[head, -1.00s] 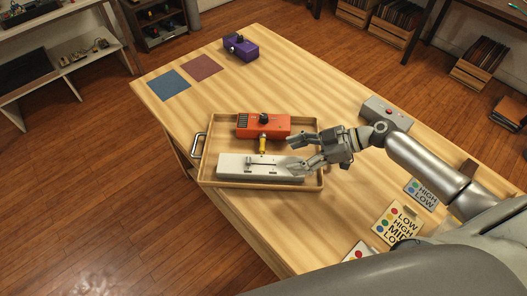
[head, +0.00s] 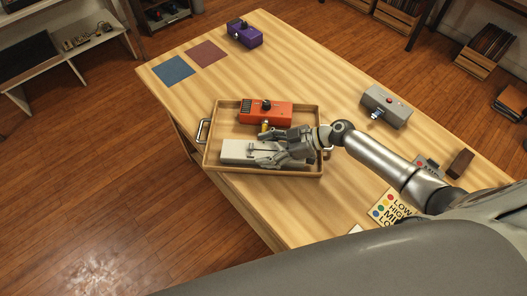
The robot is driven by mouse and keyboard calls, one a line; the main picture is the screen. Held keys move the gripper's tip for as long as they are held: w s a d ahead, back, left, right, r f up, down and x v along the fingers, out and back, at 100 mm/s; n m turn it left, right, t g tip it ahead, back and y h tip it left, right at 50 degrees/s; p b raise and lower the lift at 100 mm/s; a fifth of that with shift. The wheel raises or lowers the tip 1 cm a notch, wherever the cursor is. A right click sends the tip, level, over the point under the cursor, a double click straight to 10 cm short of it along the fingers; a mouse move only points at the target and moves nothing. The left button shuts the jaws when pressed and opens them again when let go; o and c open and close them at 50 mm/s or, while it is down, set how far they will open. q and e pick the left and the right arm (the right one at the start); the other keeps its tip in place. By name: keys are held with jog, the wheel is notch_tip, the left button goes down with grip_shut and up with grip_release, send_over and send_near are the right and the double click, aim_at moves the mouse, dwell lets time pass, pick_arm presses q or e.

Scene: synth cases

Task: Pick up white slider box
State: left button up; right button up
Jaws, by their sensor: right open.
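The white slider box (head: 235,151) lies in the front part of a wooden tray (head: 214,128). Its left end shows clearly. My right gripper (head: 262,152) is open, its fingers over the right half of the box and hiding much of it. I cannot tell whether the fingers touch the box. An orange box (head: 266,115) with a black knob lies behind it in the same tray. A small yellow piece (head: 264,126) shows between the two boxes, partly hidden by the gripper. My left gripper is out of view.
A purple box (head: 245,36), a blue square (head: 174,69) and a red square (head: 208,53) are at the far end. Lettered cards (head: 394,209) lie at the near right.

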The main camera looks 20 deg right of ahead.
jog(key=c, duration=0.8)
jog(key=shift+r, duration=0.1)
